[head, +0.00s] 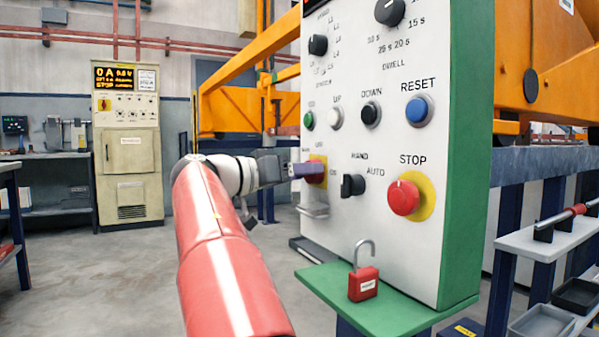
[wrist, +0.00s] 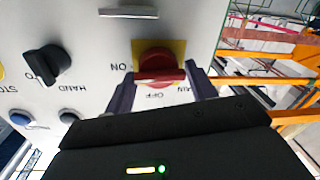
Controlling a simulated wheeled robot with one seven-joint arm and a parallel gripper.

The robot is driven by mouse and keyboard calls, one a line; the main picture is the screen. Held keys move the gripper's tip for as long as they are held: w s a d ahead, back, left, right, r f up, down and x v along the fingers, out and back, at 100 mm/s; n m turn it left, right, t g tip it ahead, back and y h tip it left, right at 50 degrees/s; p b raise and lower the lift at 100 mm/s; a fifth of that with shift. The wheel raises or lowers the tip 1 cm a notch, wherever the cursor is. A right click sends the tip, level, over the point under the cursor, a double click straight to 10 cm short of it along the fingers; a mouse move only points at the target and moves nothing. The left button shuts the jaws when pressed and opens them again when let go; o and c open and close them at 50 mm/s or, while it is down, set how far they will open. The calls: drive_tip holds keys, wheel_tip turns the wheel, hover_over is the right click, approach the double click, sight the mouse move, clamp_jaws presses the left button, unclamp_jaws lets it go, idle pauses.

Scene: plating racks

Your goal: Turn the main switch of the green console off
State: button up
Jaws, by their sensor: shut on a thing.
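The green console (head: 458,150) has a white front panel and green side. Its main switch (head: 319,172) is a red knob on a yellow plate at the panel's left edge, partly hidden by my gripper (head: 303,170). In the wrist view, turned upside down, the red main switch (wrist: 160,66) sits between the two fingers of my gripper (wrist: 161,84), which is shut on it. The knob's grip bar lies roughly level in that picture, in line with the ON mark at its left. The OFF mark is below the knob there.
A black HAND/AUTO selector (head: 353,186) and a red STOP button (head: 403,197) are right of the switch. A metal handle (head: 313,210) juts out below it. An open red padlock (head: 363,284) stands on the green ledge (head: 400,312). A beige cabinet (head: 128,150) stands far behind.

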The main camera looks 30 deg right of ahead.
drive_tip(key=n+p, duration=0.4)
drive_tip(key=n, duration=0.1)
drive_tip(key=n+g+p, duration=0.1)
drive_tip(key=n+p, duration=0.3)
drive_tip(key=n, duration=0.1)
drive_tip(key=n+p, duration=0.4)
drive_tip(key=n, duration=0.1)
drive_tip(key=shift+w+r+n+g+y+p, duration=0.2)
drive_tip(key=shift+r+n+g+y+p, duration=0.1)
drive_tip(key=shift+r+n, duration=0.1)
drive_tip(key=shift+f, duration=0.15)
idle(0.4)
drive_tip(key=o, duration=0.7)
drive_tip(key=shift+f, duration=0.1)
drive_tip(key=shift+o, duration=0.2)
drive_tip(key=shift+a, duration=0.1)
drive_tip(key=a, duration=0.7)
drive_tip(key=shift+s+a+r, duration=0.15)
drive_tip(key=shift+a+r, duration=0.2)
